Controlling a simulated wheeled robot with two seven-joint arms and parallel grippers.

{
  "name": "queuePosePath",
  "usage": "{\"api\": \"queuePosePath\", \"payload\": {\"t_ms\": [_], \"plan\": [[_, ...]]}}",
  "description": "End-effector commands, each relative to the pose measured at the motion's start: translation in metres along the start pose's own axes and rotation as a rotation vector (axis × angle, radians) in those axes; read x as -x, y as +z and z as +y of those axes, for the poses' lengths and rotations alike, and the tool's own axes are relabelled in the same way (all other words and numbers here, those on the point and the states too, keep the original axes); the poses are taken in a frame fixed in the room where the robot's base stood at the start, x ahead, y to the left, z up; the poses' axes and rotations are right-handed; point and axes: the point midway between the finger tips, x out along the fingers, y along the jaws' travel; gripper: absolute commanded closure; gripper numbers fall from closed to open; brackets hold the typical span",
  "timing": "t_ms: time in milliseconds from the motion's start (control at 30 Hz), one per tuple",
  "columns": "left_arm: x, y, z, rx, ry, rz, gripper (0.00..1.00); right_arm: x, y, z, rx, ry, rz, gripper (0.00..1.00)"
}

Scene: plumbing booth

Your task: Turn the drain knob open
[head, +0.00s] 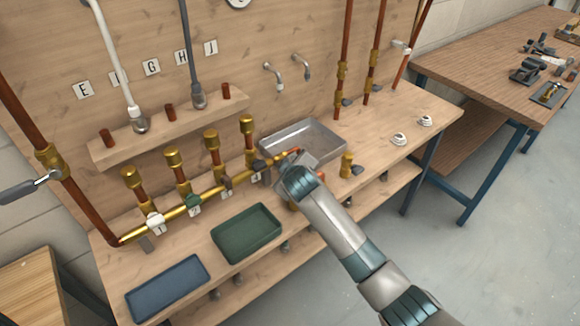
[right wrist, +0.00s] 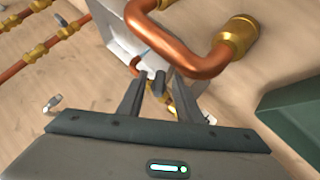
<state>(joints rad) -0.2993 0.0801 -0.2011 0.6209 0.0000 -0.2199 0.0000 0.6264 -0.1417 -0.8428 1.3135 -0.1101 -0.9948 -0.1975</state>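The brass manifold (head: 205,200) runs along the bench, with several capped copper risers (head: 212,150) standing on it. Its right end reaches my right gripper (head: 290,166), which hides what is there in the head view. In the right wrist view the two fingers of my right gripper (right wrist: 158,92) are apart. A small dark grey piece (right wrist: 157,80), perhaps the drain knob, shows between their tips; contact cannot be told. A bent copper pipe (right wrist: 190,62) with a brass fitting (right wrist: 236,38) lies just beyond. My left gripper is in neither view.
A grey metal basin (head: 318,138) stands behind my right gripper. A green tray (head: 262,222) and a blue tray (head: 168,288) lie at the bench front. A brass valve (head: 347,164) stands just right. Vertical copper pipes (head: 342,60) rise behind; the bench's right part is mostly clear.

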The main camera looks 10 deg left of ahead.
Motion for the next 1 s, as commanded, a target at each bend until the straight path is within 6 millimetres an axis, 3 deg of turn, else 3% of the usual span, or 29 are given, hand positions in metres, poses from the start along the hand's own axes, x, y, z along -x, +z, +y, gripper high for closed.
{"api": "queuePosePath", "payload": {"t_ms": [67, 200, 667, 1000], "plan": [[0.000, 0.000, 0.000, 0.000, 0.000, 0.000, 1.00, 0.000, 0.000, 0.000, 0.000, 0.000, 0.000, 0.70], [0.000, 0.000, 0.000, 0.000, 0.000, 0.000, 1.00, 0.000, 0.000, 0.000, 0.000, 0.000, -0.001, 1.00], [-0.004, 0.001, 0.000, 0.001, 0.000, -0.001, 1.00, -0.001, 0.002, -0.003, 0.045, 0.044, -0.002, 1.00], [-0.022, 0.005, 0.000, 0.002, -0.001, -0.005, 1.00, -0.003, 0.004, -0.008, 0.197, 0.196, -0.001, 1.00]]}}
